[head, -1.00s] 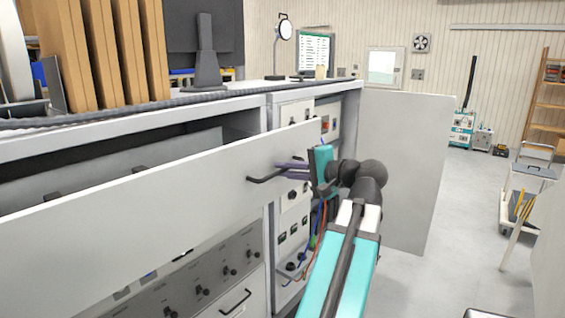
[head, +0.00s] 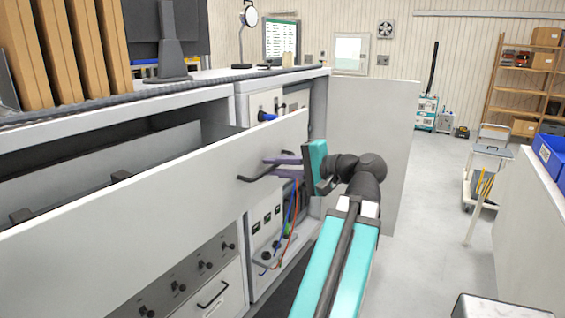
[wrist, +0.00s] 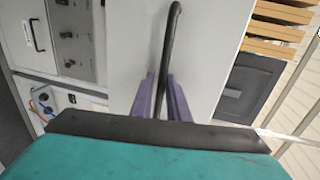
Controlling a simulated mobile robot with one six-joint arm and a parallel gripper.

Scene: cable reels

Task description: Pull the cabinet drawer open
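The cabinet drawer has a wide pale grey front (head: 130,195) that stands out from the cabinet (head: 80,135), with its open interior showing behind the top edge. Its black bar handle (head: 250,179) is near the right end of the front. My gripper (head: 272,168) reaches the handle from the right. In the wrist view the handle (wrist: 172,40) runs between the two purple fingers (wrist: 163,85), which are close together on either side of it. The gripper looks shut on the handle; the exact contact is hard to see.
A pale panel (head: 372,140) stands beyond my arm. Below the drawer are a knob panel (head: 190,280) and another handle (head: 213,293). Blue and red cables (head: 290,225) hang beside my gripper. Clear floor (head: 435,215) lies right; a worktop with a blue bin (head: 552,155) is at the right edge.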

